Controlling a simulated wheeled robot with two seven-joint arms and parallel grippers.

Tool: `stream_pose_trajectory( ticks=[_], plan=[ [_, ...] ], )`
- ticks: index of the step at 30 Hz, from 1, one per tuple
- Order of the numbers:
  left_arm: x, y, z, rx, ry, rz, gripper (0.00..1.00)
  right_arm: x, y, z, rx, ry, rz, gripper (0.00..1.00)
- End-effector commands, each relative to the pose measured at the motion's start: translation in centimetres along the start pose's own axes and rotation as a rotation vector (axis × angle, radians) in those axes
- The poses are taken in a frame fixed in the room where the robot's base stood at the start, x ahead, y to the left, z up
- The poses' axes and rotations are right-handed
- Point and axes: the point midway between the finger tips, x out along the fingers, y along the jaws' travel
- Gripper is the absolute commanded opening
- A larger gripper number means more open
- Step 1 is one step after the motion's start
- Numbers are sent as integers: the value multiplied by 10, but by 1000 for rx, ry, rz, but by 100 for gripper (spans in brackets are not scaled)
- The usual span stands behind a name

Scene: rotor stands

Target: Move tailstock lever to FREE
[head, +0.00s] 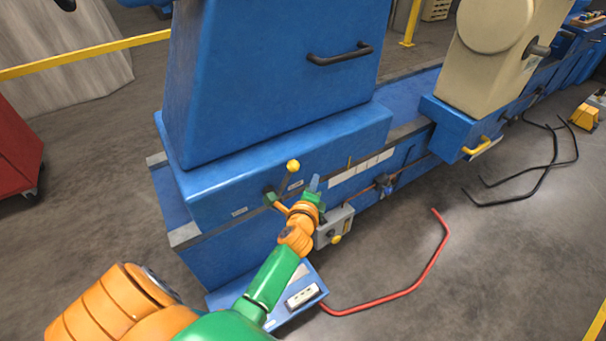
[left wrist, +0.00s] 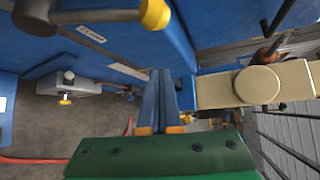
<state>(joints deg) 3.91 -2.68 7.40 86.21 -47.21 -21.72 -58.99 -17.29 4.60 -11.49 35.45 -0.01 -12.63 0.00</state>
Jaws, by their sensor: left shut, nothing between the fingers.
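The tailstock is the large blue housing (head: 270,85) on the blue bed. Its lever has a yellow ball knob (head: 293,166) on a dark arm, which slants up and right from a pivot low on the housing's front. In the left wrist view the yellow knob (left wrist: 155,14) is at the top, with its arm running left to a dark hub.
A grey control box (head: 335,227) with a yellow button is close beside my left wrist. A blue tray-like panel (head: 310,290) is below. A red bent line (head: 435,260) and black lines (head: 540,175) lie on the floor. A beige headstock (head: 500,50) stands right.

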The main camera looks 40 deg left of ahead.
Motion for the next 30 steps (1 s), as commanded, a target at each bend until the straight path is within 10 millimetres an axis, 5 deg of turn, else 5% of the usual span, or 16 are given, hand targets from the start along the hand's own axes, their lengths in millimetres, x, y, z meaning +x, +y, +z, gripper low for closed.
stream_pose_trajectory(
  ticks=[6, 9, 14, 30],
  plan=[
    [43, 0, 3, 1, -1, -1, 0, 14, 0, 0, 0, 3, 0, 50],
    [33, -5, 22, 3, -1, 2, 0, -6, 0, -2, 0, 4, 0, 50],
    [28, -2, 36, 2, -1, 1, 0, -12, 0, -3, 1, 5, 0, 50],
    [32, 1, 36, -25, 0, -27, 0, -1, 0, -2, 1, 5, 0, 50]
  ],
)
